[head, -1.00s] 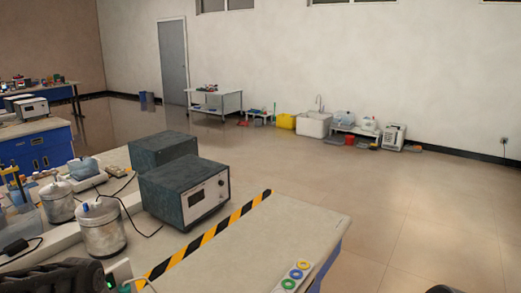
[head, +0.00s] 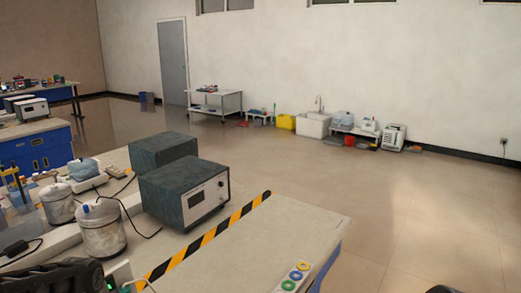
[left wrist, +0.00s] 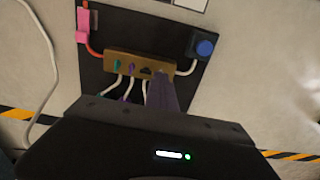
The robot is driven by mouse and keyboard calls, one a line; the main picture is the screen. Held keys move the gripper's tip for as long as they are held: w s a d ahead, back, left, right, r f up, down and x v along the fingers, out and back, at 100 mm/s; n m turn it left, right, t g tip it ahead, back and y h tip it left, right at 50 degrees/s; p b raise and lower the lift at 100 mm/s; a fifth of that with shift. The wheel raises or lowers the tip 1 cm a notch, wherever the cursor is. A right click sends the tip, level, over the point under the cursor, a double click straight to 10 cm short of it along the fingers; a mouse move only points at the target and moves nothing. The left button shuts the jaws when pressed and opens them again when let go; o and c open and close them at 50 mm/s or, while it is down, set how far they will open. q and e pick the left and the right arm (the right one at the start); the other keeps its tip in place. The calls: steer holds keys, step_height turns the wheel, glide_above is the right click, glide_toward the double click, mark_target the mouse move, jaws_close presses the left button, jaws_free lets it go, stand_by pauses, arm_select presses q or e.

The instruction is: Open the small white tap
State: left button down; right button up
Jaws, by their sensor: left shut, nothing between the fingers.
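In the left wrist view, a brass-coloured manifold block (left wrist: 128,64) sits on a black board (left wrist: 125,30). It carries small coloured taps: a green one (left wrist: 116,64), a purple one (left wrist: 131,68) and a dark one (left wrist: 146,71). White tubes run from the block. My left gripper (left wrist: 161,76) is shut and empty, with its dark fingers reaching to the right end of the block. A small pale spot shows at the fingertips, but I cannot tell whether it is the white tap. The fingers hide that end. My right gripper is not in view.

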arm_select(q)
steer(key=n+b, duration=0.1)
steer(key=n, duration=0.2)
steer(key=shift+f+b, duration=0.15)
steer(key=shift+b, duration=0.15)
steer(key=n, duration=0.3)
steer(key=shift+b, duration=0.3)
steer(key=shift+n, duration=0.5)
steer(key=n+b, duration=0.1)
steer(key=n, duration=0.2)
steer(key=shift+n, duration=0.3)
steer(key=n, duration=0.3)
steer(key=shift+n, duration=0.3)
